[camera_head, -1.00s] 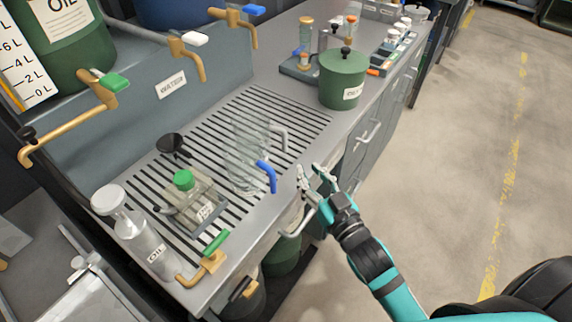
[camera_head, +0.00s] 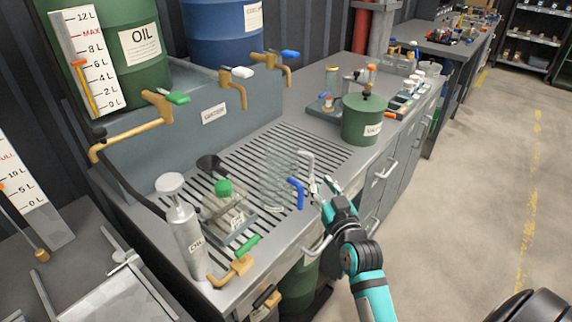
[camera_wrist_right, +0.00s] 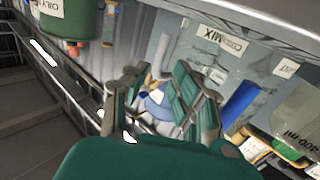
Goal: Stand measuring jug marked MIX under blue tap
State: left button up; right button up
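Two clear jugs stand close together on the slatted drain grid, one with a grey handle and one with a blue handle (camera_head: 296,194). In the right wrist view, the MIX label (camera_wrist_right: 222,39) is on the jug beside the grey handle (camera_wrist_right: 165,55). That clear jug (camera_head: 280,152) is the farther one in the head view, its outline overlapping the other. The blue tap (camera_head: 285,60) is brass with a blue lever, above the back of the grid. My right gripper (camera_head: 323,187) is open and empty, just right of the handles. My left gripper is not in view.
A white-lever tap (camera_head: 238,75) and a green-lever tap (camera_head: 165,100) share the back panel. A green-capped container (camera_head: 225,205) and a grey OIL bottle (camera_head: 187,235) stand at the left. A green lidded pot (camera_head: 364,120) stands to the right. The grid's back part is clear.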

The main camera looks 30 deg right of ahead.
aim_at(312, 167)
jog(key=x, duration=0.3)
jog(key=shift+w+r, duration=0.1)
jog(key=shift+w, duration=0.1)
jog(key=p+x, duration=0.1)
jog(key=x, duration=0.2)
jog(key=shift+w+d, duration=0.15)
jog(key=shift+w, duration=0.1)
jog(key=shift+w+d, duration=0.15)
jog(key=shift+w, duration=0.45)
jog(key=shift+s, duration=0.1)
jog(key=c, duration=0.4)
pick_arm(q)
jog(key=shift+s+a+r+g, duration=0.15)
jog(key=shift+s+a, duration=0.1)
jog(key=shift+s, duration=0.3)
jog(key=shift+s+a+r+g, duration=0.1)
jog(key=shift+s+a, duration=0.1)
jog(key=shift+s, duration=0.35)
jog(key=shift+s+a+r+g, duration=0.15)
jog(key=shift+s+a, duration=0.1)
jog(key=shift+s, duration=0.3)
pick_arm(e)
grip_shut()
